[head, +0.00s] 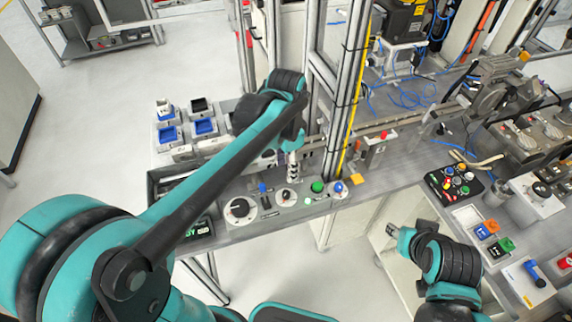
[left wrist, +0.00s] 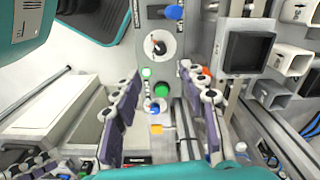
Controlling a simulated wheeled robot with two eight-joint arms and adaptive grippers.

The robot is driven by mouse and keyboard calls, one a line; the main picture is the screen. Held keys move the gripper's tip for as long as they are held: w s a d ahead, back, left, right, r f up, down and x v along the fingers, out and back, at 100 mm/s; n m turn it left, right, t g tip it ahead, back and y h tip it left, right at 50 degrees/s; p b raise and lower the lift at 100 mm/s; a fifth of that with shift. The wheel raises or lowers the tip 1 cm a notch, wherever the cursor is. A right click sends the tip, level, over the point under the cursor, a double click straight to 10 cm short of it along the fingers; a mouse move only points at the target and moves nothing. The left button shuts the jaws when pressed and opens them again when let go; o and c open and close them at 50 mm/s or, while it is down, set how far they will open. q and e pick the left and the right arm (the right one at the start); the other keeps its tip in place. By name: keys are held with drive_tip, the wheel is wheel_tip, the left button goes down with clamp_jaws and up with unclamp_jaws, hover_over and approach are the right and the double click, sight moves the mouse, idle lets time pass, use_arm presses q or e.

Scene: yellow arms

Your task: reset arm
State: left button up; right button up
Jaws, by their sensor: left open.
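My left arm, teal and black, reaches in from the lower left in the head view. Its gripper (head: 292,168) points down above the rear edge of the grey control panel (head: 270,212). In the left wrist view the two fingers of the left gripper (left wrist: 160,92) are spread apart, with nothing between them. The green button (left wrist: 146,72) and blue knob (left wrist: 161,90) show beyond the gap. My right arm is folded at the lower right of the head view. Its gripper (head: 393,231) is small and partly hidden by its wrist, beside the right table.
An aluminium post (head: 345,110) rises close right of the left gripper. A button box (head: 455,185) sits on the right table.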

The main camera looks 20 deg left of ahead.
idle(0.4)
use_arm(q)
drive_tip(key=s+a+f+n+t+b, duration=0.1)
drive_tip(key=s+a+f+n+t, duration=0.1)
drive_tip(key=s+n+t, duration=0.1)
drive_tip(key=s+a+f+n+t+b, duration=0.1)
drive_tip(key=s+a+n+t, duration=0.1)
drive_tip(key=s+n+t, duration=0.2)
drive_tip(key=shift+s+a+f+n, duration=0.3)
drive_tip(key=shift+s+n, duration=0.8)
drive_tip(key=shift+s, duration=0.6)
drive_tip(key=shift+f, duration=0.1)
idle(1.6)
